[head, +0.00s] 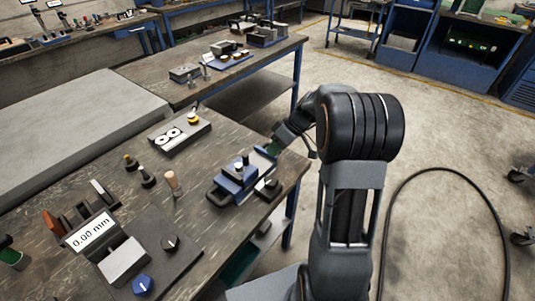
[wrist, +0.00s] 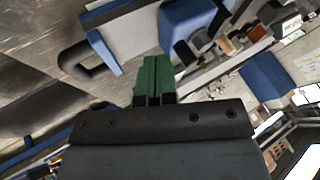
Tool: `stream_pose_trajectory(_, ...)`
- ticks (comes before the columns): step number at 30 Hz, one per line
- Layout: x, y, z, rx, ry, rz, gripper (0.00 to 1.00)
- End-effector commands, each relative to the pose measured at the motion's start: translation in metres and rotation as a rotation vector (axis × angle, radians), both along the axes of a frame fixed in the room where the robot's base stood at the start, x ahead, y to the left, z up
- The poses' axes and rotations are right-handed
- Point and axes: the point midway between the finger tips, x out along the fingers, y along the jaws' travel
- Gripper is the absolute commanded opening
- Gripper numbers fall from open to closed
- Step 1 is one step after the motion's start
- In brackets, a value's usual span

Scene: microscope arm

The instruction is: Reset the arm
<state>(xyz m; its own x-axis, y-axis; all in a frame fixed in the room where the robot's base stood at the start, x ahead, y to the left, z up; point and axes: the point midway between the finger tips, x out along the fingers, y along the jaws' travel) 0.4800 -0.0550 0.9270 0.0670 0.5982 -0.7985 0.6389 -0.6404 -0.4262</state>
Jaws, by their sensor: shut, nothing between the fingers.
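My gripper (wrist: 155,78) shows in the wrist view with its two green fingers pressed together and nothing between them. In the head view my arm reaches left over the edge of the workbench, and the gripper (head: 273,149) is at the back of a blue device (head: 233,184) on the bench. The fingertips are partly hidden there, and I cannot tell whether they touch it. The blue device also shows in the wrist view (wrist: 186,25) beyond the fingers. I cannot make out a separate microscope arm.
The wooden bench (head: 80,172) also holds a gauge reading 0.00 mm (head: 92,233), a box with two white dials (head: 180,135), a dark plate with knobs (head: 160,262) and several small handled tools. A second bench (head: 150,72) stands behind. Open floor with a black hose (head: 385,215) lies right.

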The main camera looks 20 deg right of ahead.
Motion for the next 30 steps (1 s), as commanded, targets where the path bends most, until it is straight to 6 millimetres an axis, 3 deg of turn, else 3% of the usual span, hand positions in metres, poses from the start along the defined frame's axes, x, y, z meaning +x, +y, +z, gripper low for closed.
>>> stream_pose_trajectory(7, 0.0, -0.012, 0.02, 0.001, -0.001, 0.004, 0.0)
stream_pose_trajectory(13, 0.0, -0.014, 0.021, 0.002, 0.027, -0.036, 0.0)
stream_pose_trajectory(17, -0.003, -0.019, 0.012, -0.031, 0.132, -0.178, 0.0)
stream_pose_trajectory(19, -0.015, -0.023, -0.002, -0.069, 0.232, -0.286, 0.0)
stream_pose_trajectory(22, -0.04, -0.022, -0.004, -0.163, 0.34, -0.45, 0.0)
stream_pose_trajectory(26, -0.08, -0.008, 0.013, -0.316, 0.39, -0.649, 0.0)
stream_pose_trajectory(30, -0.12, 0.01, 0.036, -0.433, 0.328, -0.788, 0.0)
